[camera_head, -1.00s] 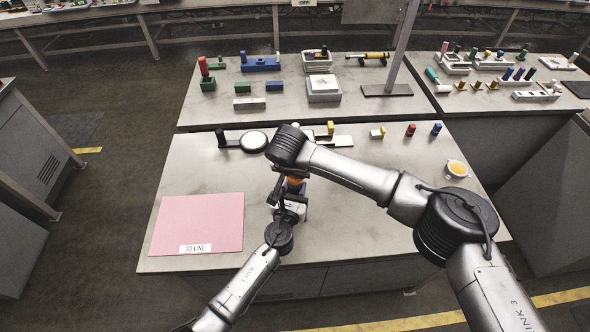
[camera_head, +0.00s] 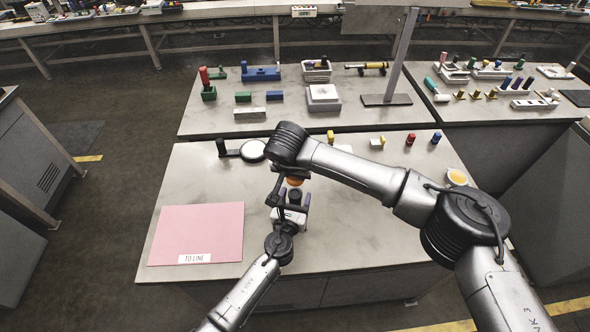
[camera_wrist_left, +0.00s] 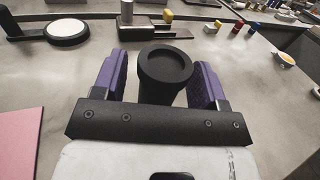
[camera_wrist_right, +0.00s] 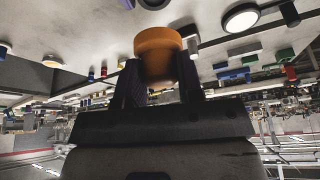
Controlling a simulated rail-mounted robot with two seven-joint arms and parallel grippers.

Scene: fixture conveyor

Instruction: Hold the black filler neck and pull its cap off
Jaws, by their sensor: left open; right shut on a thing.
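The black filler neck (camera_wrist_left: 166,72) stands upright on the table, its round recessed top bare. It also shows in the head view (camera_head: 295,197). My left gripper (camera_head: 292,206) is open, with its purple pads on either side of the neck and a gap at each side in the left wrist view. The orange cap (camera_wrist_right: 158,45) is off the neck and held above it. My right gripper (camera_wrist_right: 160,85) is shut on this cap, which also shows in the head view (camera_head: 294,181). The neck's foot is hidden by my left gripper.
A pink mat (camera_head: 197,232) marked "TO LINE" lies at the left of the table. A white disc on a black stand (camera_head: 253,151) is at the back. Yellow, red (camera_head: 410,139) and blue (camera_head: 436,138) small parts stand at the back right. The table's right-hand middle is clear.

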